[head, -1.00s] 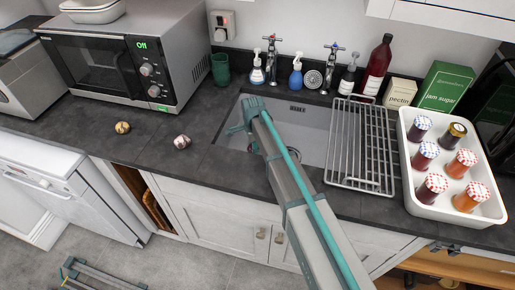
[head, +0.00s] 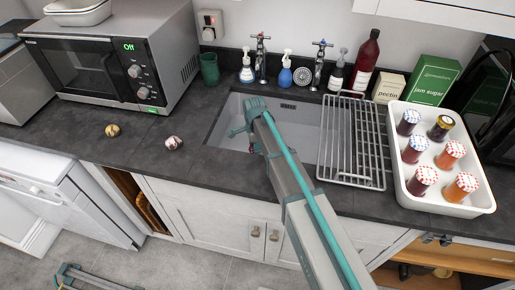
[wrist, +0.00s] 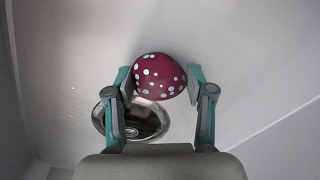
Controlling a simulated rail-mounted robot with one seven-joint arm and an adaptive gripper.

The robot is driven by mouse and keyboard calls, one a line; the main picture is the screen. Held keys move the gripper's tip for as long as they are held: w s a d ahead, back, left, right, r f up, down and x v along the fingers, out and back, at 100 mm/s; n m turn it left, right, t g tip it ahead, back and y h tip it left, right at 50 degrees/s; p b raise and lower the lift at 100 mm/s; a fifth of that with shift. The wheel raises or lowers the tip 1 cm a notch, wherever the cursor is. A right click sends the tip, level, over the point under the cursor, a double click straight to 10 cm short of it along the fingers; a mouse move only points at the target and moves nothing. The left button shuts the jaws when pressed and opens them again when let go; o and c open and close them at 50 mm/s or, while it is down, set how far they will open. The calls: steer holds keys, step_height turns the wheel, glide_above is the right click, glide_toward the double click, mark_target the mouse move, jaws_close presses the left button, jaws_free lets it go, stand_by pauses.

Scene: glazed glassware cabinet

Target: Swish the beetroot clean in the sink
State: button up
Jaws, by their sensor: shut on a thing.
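The beetroot (wrist: 158,76) is dark red-purple with pale spots. In the wrist view my gripper (wrist: 160,84) is shut on it, one finger at each side. Below it is the pale sink floor with a round metal drain (wrist: 140,122), partly hidden by the beetroot and the left finger. In the head view my gripper (head: 250,128) reaches into the left part of the sink (head: 221,137), and my arm covers part of the basin. A small dark red bit of the beetroot (head: 252,149) shows beneath the gripper there. I cannot make out water in the basin.
Two taps (head: 261,58) and several bottles (head: 285,70) stand behind the sink. A wire rack (head: 352,140) covers its right side, beside a white tray (head: 445,207) of jars. Two small round objects (head: 173,143) lie on the counter at left, near a microwave (head: 115,60).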

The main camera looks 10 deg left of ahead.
steer(key=shift+s+a+r, duration=0.1)
steer(key=shift+a, duration=2)
step_height(320, 180, up, 10)
steer(key=p, duration=0.5)
step_height(320, 180, up, 16)
steer(key=p, duration=0.7)
steer(key=shift+p, duration=0.4)
stand_by(0.7)
